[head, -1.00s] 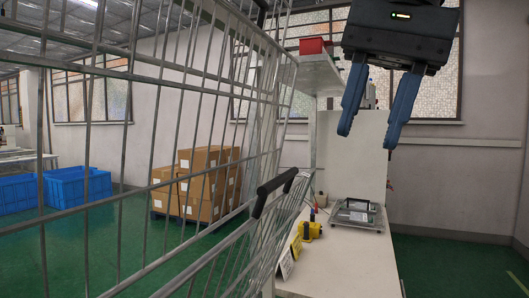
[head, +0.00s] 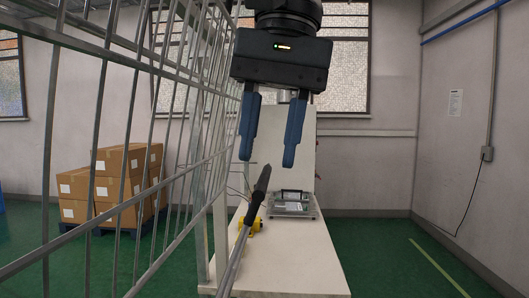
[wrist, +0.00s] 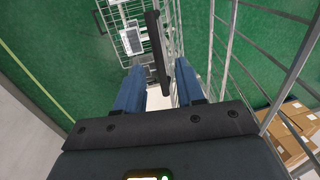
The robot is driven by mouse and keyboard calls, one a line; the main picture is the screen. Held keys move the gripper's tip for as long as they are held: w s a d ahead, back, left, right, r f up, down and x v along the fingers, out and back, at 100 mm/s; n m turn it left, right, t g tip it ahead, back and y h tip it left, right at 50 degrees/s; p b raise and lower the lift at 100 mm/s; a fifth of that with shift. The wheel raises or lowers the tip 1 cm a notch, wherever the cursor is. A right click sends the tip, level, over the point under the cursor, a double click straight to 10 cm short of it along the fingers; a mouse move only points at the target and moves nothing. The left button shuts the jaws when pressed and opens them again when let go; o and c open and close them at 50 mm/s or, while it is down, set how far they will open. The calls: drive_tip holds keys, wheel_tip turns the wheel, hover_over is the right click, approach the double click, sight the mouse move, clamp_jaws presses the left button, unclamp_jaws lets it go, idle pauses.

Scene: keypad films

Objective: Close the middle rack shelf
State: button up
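A tall metal wire rack (head: 105,110) fills the left of the head view. A wire part of it juts toward the camera and ends in a black bar handle (head: 262,179). The handle also shows in the wrist view (wrist: 157,52). I cannot tell for sure which shelf level it belongs to. My gripper (head: 267,160) is open and empty, fingers pointing down, with the handle just below the fingertips in the head view. In the wrist view, my gripper (wrist: 160,75) has the handle seen between and beyond its two blue fingers. I see no contact.
A white workbench (head: 290,262) stands behind the handle, with a yellow tool (head: 256,223) and a grey metal device (head: 292,204) on it. Cardboard boxes (head: 110,180) are stacked on a pallet behind the rack. Green floor (head: 385,255) to the right is open.

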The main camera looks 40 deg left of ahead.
drive_tip(key=shift+s+a+f, duration=0.1)
drive_tip(key=shift+f, duration=0.9)
clamp_jaws()
